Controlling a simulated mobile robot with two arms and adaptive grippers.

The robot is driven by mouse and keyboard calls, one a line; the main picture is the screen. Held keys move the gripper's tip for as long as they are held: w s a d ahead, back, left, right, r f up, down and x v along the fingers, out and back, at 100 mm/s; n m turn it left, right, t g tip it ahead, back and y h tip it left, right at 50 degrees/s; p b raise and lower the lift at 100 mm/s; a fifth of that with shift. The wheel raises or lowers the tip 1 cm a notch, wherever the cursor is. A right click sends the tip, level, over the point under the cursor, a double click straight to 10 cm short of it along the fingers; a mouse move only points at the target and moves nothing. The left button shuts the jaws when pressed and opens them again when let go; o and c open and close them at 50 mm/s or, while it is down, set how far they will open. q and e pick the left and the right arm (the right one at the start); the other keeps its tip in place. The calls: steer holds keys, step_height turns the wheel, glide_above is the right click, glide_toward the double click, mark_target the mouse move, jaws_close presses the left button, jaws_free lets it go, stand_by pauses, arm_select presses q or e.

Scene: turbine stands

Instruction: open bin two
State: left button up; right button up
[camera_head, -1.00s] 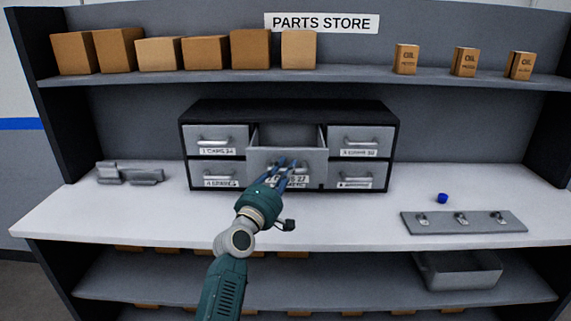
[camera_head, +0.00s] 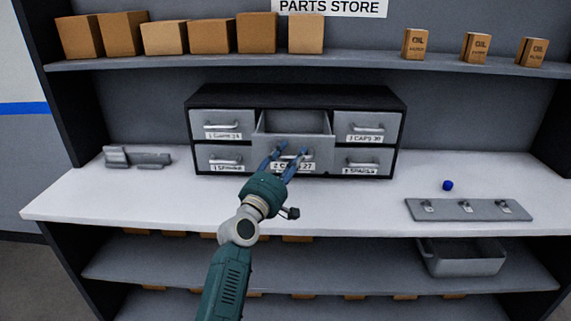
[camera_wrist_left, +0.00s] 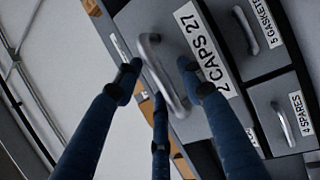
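Bin two is the top middle drawer of a dark cabinet (camera_head: 300,97). It is pulled out, and its empty-looking inside (camera_head: 293,122) shows from above. Its grey front carries a label reading "2 CAPS 27" (camera_wrist_left: 203,50) and a bar handle (camera_wrist_left: 161,72). My left gripper (camera_head: 291,149) is in front of the drawer at its handle. In the left wrist view, its blue fingers (camera_wrist_left: 158,70) are spread on both sides of the handle, with gaps showing between fingers and bar. The fingers hide part of the drawer front in the head view. My right gripper is not in view.
Closed drawers flank bin two, such as the upper right one (camera_head: 366,128). The white bench (camera_head: 350,205) is clear in front. A blue knob (camera_head: 448,185), a plate with hooks (camera_head: 468,210) and grey blocks (camera_head: 137,157) lie on it. Boxes (camera_head: 257,33) stand on the shelf above.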

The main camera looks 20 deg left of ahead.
arm_select(q)
steer(key=v, duration=1.1)
steer(key=shift+s+f, duration=0.15)
steer(key=shift+s, duration=0.2)
step_height(320, 180, down, 25)
steer(key=d+m+g, duration=0.2)
steer(key=m+g, duration=0.2)
steer(key=g, duration=0.1)
steer(key=s+d+f+m+g, duration=0.15)
steer(key=s+f, duration=0.25)
steer(key=f, duration=0.4)
steer(key=s+f+m+g, duration=0.1)
steer(key=s+f+g, duration=0.1)
steer(key=s+f, duration=0.35)
steer(key=s+d+f+m+g, duration=0.1)
steer(key=s+f+m+g, duration=0.15)
steer(key=f, duration=0.75)
steer(key=s+f+m+g+y, duration=0.1)
steer(key=s+f+m+g, duration=0.25)
steer(key=s+f, duration=1.45)
steer(key=s+a+f+m+g, duration=0.2)
steer(key=s+f+m, duration=0.1)
steer(key=s, duration=1)
steer(key=s+a+f+m+g+y, duration=0.1)
steer(key=s+a+f+m+g, duration=0.1)
steer(key=s, duration=1.1)
steer(key=shift+f+m, duration=0.45)
steer(key=shift+f, duration=0.2)
